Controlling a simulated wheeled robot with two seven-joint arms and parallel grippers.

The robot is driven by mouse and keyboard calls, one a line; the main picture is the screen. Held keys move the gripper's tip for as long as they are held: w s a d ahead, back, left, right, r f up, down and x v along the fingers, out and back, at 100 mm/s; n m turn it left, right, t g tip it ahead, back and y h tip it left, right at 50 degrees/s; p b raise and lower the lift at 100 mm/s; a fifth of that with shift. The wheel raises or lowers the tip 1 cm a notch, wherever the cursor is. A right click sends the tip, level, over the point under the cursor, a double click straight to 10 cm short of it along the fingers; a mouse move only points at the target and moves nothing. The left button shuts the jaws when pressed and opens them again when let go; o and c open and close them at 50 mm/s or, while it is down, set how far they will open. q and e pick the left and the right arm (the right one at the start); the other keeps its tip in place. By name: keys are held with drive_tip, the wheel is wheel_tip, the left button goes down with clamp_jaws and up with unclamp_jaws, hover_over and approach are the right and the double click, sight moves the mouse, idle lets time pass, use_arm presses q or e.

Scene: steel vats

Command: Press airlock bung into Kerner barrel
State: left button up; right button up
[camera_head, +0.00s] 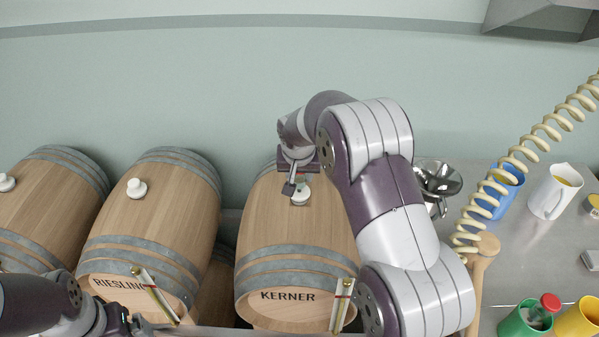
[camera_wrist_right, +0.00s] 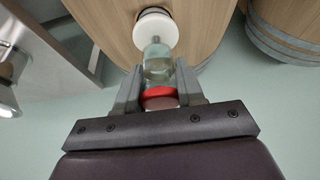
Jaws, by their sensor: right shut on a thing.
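The Kerner barrel (camera_head: 289,262) lies on its side in the middle of the head view, its label facing me. My right gripper (camera_head: 294,189) is low over its top. In the right wrist view the gripper (camera_wrist_right: 158,72) is shut on the clear airlock with a red cap (camera_wrist_right: 158,94). The white bung (camera_wrist_right: 156,30) is at the airlock's far end, against the barrel top; it also shows in the head view (camera_head: 300,197). I cannot tell how deep the bung sits; the hole is hidden. My left gripper (camera_head: 143,326) is at the lower left, its jaws unclear.
The Riesling barrel (camera_head: 150,225) and another barrel stand to the left, each with a white bung on top. A steel table (camera_head: 520,255) at right holds a metal funnel (camera_head: 437,180), a blue jug (camera_head: 500,190), a white jug (camera_head: 555,192) and cups. A coiled hose hangs above it.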

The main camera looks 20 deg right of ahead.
drive_tip(key=shift+s+f+b, duration=0.1)
drive_tip(key=shift+f+b, duration=0.4)
drive_tip(key=shift+f, duration=0.2)
drive_tip(key=o, duration=1.2)
drive_tip(key=shift+r, duration=0.1)
drive_tip(key=b+v, duration=0.1)
drive_tip(key=v, duration=1.1)
drive_tip(key=shift+r+b, duration=0.25)
drive_tip(key=shift+b, duration=0.1)
